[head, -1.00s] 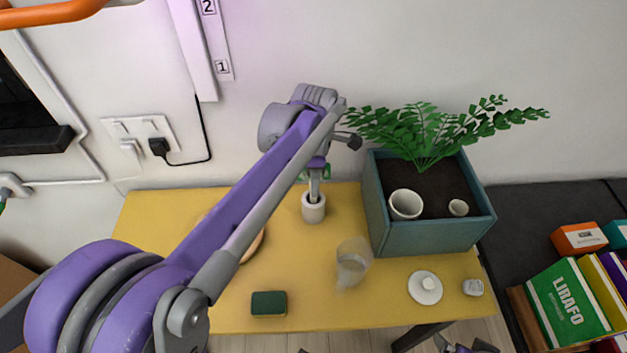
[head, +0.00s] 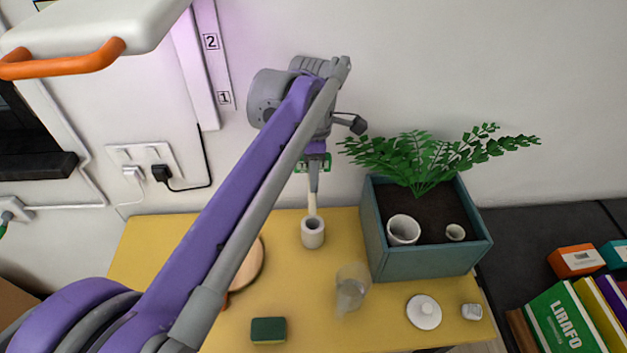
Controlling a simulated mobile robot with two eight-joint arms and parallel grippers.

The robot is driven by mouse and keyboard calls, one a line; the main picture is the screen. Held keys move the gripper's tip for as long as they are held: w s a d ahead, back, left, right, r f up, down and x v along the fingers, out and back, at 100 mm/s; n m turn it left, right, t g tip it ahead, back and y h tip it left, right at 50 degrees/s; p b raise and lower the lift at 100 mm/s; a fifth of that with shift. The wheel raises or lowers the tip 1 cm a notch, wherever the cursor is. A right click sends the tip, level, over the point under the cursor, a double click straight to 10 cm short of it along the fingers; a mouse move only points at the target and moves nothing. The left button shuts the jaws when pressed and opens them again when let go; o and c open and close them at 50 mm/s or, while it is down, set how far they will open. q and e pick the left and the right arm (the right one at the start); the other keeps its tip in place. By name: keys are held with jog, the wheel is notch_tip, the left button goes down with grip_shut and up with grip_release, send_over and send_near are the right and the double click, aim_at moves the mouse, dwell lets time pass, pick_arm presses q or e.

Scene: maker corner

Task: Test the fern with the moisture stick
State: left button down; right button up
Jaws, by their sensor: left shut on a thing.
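The fern (head: 425,160) grows in dark soil in a blue-green square planter (head: 425,262) at the right back of the yellow table. My left gripper (head: 313,187) points down above a small white holder (head: 313,236), left of the planter. It is shut on a thin pale stick (head: 311,204), which I take to be the moisture stick. The stick hangs upright over the holder's mouth; I cannot tell whether its lower tip is still inside. The gripper hides the stick's top. My right gripper is out of view.
A clear glass (head: 352,287), a white lid (head: 424,312), a green sponge (head: 268,330) and a round wooden board (head: 250,266) are on the table (head: 310,305). Books (head: 568,318) stand at the right.

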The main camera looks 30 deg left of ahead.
pick_arm(q)
jog(key=shift+r+p, duration=2.3)
jog(key=shift+r, duration=1.35)
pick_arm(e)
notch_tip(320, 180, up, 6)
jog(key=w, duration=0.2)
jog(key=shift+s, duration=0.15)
